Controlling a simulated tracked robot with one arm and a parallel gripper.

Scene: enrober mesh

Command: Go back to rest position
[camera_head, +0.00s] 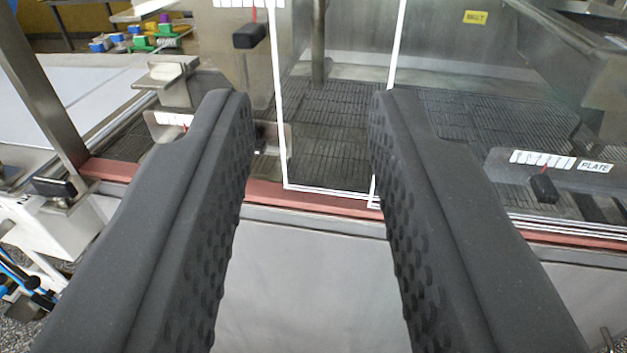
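My gripper (310,98) fills the lower and middle part of the view. Its two dark grey fingers, with dimpled inner faces, stand wide apart. Nothing is between them; through the gap I see the machine's front behind. The fingertips appear in front of the clear panel with white outlines (283,110). I cannot tell how far the tips are from it.
Dark mesh (475,119) lies behind the clear panels. A red-brown ledge (310,198) runs along the front. A scale plate with a black knob (542,188) is at right; another black knob (249,36) is at upper left. A metal post (40,90) stands left.

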